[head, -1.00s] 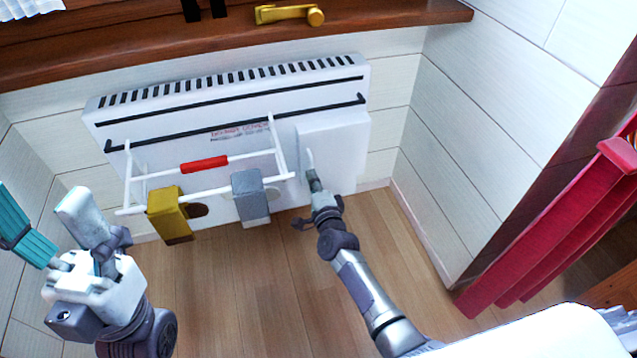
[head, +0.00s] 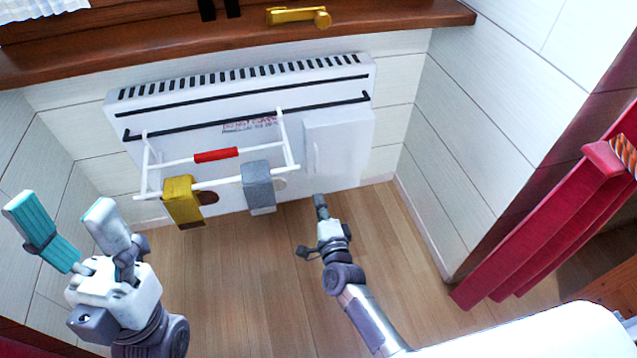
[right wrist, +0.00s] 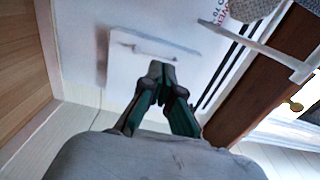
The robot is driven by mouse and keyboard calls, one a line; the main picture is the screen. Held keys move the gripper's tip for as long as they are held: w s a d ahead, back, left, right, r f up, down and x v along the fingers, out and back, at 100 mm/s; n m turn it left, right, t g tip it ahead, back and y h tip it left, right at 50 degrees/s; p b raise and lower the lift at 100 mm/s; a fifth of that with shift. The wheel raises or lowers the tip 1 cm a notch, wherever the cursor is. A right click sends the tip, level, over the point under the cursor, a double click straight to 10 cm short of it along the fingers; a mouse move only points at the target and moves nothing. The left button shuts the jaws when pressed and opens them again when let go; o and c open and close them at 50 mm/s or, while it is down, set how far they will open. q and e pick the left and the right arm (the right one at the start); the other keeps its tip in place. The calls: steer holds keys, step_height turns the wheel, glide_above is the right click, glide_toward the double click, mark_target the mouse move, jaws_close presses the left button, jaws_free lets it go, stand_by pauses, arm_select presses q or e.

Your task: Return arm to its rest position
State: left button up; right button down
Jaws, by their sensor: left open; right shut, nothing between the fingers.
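My right gripper (head: 320,204) is shut and empty in the head view, just below the lower edge of the heater's white panel (head: 345,145). In the right wrist view its closed fingertips (right wrist: 160,68) point toward that panel (right wrist: 135,65); a small gap or contact there cannot be told. My left gripper (head: 75,238) is open and empty at the lower left of the head view, its two fingers spread wide and pointing up, apart from other objects.
A white wall heater (head: 240,95) carries a rack (head: 150,175) with a red bar (head: 216,155), a yellow cloth (head: 182,200) and a grey cloth (head: 258,187). A wooden sill (head: 180,40) is above. A red curtain (head: 560,210) hangs at right. The floor (head: 270,290) between my arms is clear.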

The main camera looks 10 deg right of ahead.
steer(key=shift+s+a, duration=0.15)
steer(key=shift+s, duration=0.65)
steer(key=shift+s+a, duration=0.1)
steer(key=shift+s, duration=0.65)
